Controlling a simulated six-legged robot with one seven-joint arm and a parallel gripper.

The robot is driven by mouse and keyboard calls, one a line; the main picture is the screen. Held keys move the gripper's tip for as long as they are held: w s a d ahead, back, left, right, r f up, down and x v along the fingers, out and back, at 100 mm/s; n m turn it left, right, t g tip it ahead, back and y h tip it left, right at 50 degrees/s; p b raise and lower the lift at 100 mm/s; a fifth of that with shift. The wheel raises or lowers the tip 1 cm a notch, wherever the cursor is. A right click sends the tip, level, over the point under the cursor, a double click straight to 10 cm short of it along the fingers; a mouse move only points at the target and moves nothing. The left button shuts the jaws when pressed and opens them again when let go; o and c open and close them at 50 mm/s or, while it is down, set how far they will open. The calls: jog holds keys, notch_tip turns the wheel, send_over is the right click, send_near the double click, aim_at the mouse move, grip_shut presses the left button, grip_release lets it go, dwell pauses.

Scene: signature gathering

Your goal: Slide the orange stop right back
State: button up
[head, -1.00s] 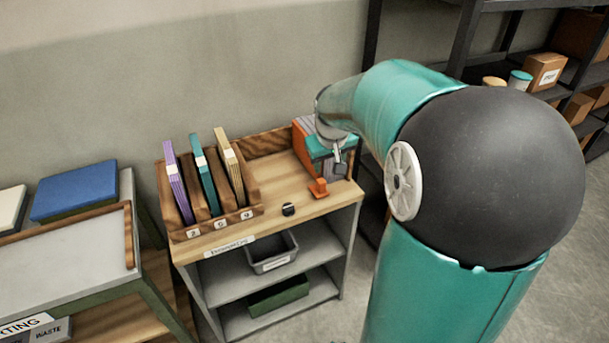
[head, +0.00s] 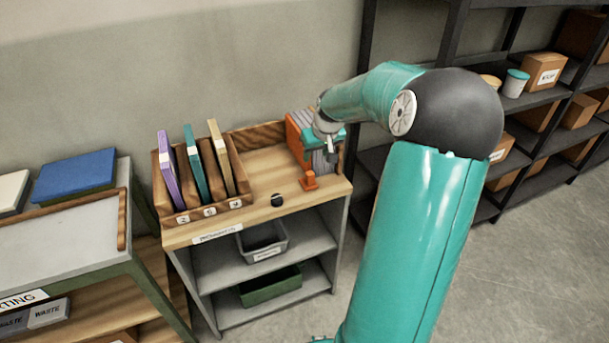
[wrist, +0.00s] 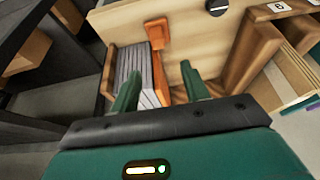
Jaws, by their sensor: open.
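The orange stop (head: 310,181) is a small upright piece on the bench top near its front right edge. It also shows in the wrist view (wrist: 156,32), beyond my fingers and apart from them. Behind it stands an orange-sided holder (head: 293,140) with a stack of grey-white sheets (head: 316,158); the sheets also show in the wrist view (wrist: 138,75). My gripper (wrist: 157,88) is open and empty, with its two green fingers over the holder end of the bench. In the head view my arm partly hides the holder and the gripper.
A wooden rack (head: 208,212) with purple, teal and tan booklets stands at the bench's left. A small black round thing (head: 277,200) lies near the front edge. A dark shelf unit (head: 480,120) stands at the right.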

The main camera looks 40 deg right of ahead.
aim_at(310, 173)
jog(key=x, duration=1.3)
jog(key=shift+d+f, duration=0.25)
jog(key=shift+f, duration=0.1)
grip_shut()
